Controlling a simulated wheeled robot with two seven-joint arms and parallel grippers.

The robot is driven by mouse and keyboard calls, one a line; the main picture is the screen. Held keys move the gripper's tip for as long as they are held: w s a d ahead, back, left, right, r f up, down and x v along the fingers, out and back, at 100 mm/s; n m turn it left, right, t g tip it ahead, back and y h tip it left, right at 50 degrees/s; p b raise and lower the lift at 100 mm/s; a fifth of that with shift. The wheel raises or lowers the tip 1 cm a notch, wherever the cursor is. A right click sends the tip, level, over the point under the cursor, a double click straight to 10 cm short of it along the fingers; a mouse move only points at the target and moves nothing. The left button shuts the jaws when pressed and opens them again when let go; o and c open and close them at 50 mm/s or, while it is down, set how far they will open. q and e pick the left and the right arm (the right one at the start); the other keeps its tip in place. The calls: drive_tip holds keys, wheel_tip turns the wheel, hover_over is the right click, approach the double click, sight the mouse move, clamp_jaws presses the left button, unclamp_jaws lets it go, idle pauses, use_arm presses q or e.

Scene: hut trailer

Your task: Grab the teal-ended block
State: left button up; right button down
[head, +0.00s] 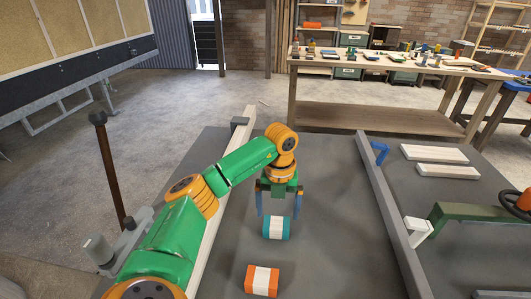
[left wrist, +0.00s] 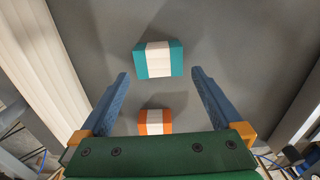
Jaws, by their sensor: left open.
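The teal-ended block (head: 276,228), teal at both ends with a white middle band, lies on the grey deck. It also shows in the left wrist view (left wrist: 158,59). My left gripper (head: 274,211) points down over it, open and empty. In the left wrist view, the two blue fingers (left wrist: 160,74) are spread wider than the block, with a gap on each side; I cannot tell how far above it the tips are. An orange-ended block (head: 262,281) with a white band lies nearer to me, and also shows in the left wrist view (left wrist: 155,121). My right gripper is not in view.
A long pale beam (head: 213,235) runs along the left of the deck. A grey rail (head: 385,205) runs along the right. Beyond it lie white boards (head: 435,153) and a green frame (head: 465,210). A workbench (head: 390,75) stands at the back. The deck between is clear.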

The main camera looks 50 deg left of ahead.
sight(276, 225)
use_arm(q)
drive_tip(key=shift+w+a+f, duration=0.15)
drive_tip(key=shift+a, duration=0.2)
drive_tip(key=shift+d+f, duration=0.1)
drive_tip(key=shift+f, duration=0.25)
drive_tip(key=shift+s+d+f+p, duration=0.35)
drive_tip(key=shift+f+p, duration=0.1)
drive_tip(key=shift+f, duration=0.15)
drive_tip(key=shift+s+d+f+p, duration=0.3)
drive_tip(key=shift+d+f+p, duration=0.1)
drive_tip(key=shift+f, duration=0.2)
wheel_tip(276, 225, down, 3)
drive_tip(key=shift+a+r, duration=0.1)
drive_tip(key=shift+r, duration=0.05)
drive_tip(key=shift+w+a+f, duration=0.1)
drive_tip(key=shift+a+f, duration=0.05)
drive_tip(key=shift+f, duration=0.05)
drive_tip(key=c, duration=0.9)
drive_tip(key=shift+c, duration=1)
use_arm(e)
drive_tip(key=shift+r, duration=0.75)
